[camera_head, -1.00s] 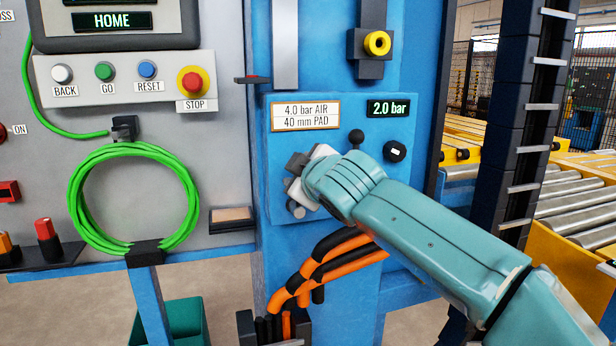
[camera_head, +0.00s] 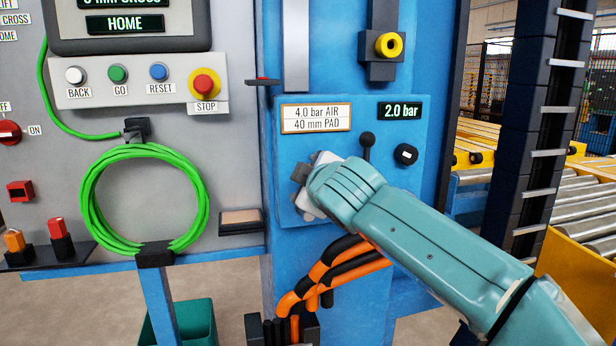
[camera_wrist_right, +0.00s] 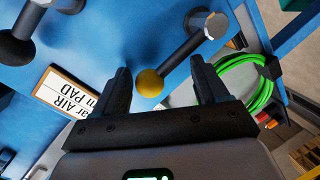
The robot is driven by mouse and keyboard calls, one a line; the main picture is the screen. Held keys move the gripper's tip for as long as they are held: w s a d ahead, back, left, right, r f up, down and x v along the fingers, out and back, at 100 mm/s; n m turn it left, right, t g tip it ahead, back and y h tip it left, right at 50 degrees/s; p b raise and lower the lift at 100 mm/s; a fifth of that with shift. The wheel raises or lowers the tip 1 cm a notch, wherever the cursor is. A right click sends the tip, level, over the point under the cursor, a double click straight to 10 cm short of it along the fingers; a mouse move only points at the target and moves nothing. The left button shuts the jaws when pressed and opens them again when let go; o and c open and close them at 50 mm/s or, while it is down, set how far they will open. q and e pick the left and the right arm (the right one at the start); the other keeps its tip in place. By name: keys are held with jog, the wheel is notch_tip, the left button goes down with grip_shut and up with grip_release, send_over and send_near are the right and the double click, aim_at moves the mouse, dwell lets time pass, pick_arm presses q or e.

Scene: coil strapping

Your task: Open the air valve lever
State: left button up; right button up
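A lever with a yellow ball knob (camera_wrist_right: 150,83) and a metal hub (camera_wrist_right: 210,24) shows in the right wrist view, on the blue panel. My right gripper (camera_wrist_right: 163,88) is open, with one dark finger on each side of the knob; I cannot tell whether they touch it. In the head view, my right gripper (camera_head: 302,187) is in front of the panel's lower left part and hides this lever. My left gripper is out of view.
The blue panel (camera_head: 290,150) carries a pressure sign (camera_head: 316,117), a display reading 2.0 bar (camera_head: 400,111) and a black dial (camera_head: 406,154). Orange-black hoses (camera_head: 340,265) hang below my gripper. A green hose coil (camera_head: 90,205) hangs at the left.

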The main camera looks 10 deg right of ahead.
jog(key=b+v, duration=0.3)
jog(key=v, duration=1.3)
jog(key=shift+s, duration=0.2)
jog(key=shift+r, duration=0.1)
